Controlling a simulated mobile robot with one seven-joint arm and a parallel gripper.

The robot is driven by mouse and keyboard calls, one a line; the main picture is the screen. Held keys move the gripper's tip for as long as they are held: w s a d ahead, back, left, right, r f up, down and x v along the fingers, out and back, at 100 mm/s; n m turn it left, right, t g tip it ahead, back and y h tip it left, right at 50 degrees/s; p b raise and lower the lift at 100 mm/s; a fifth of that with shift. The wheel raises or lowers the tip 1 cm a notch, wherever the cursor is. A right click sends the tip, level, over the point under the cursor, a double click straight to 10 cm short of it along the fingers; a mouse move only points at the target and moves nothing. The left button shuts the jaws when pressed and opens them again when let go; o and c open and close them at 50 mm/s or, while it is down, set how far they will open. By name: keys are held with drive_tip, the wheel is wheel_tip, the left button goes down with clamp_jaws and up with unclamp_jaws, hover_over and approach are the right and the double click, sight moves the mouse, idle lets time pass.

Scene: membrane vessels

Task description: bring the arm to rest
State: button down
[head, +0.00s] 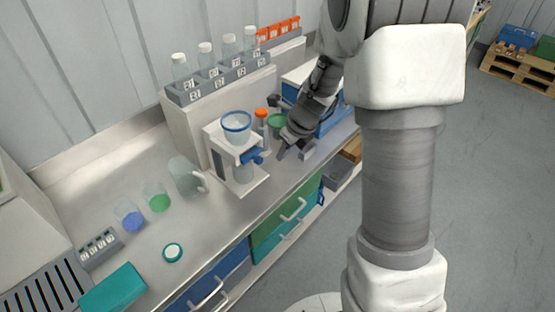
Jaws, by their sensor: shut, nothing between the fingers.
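My gripper (294,152) hangs at the end of my arm, over the front part of the steel bench, to the right of a white filter stand (217,151). It points down and left. It is shut with nothing seen in it. A blue-rimmed vessel (237,128) sits on top of the stand. A green round thing (277,121) and an orange-capped tube (261,114) stand just behind my gripper. My arm hides part of the bench's right end.
Labelled bottles (205,58) stand in a raised rack at the back. A jug (185,175), a beaker with green (158,200), one with blue (132,219) and a teal box (112,290) are on the left. Open floor (490,190) lies right, with a pallet (520,66) beyond.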

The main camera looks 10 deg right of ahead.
drive_tip(key=s+a+r+n+b, duration=0.1)
drive_tip(key=s+a+r+n, duration=0.1)
drive_tip(key=s+r+n, duration=1.15)
drive_tip(key=s+d+r+n+t+h+b, duration=0.1)
drive_tip(key=s+r+n, duration=0.3)
drive_tip(key=s+n, duration=0.7)
drive_tip(key=d+n+t+h, duration=0.1)
drive_tip(key=n, duration=0.3)
drive_tip(key=shift+s+d+h, duration=0.15)
drive_tip(key=shift+d+h, duration=0.15)
drive_tip(key=shift+d, duration=0.1)
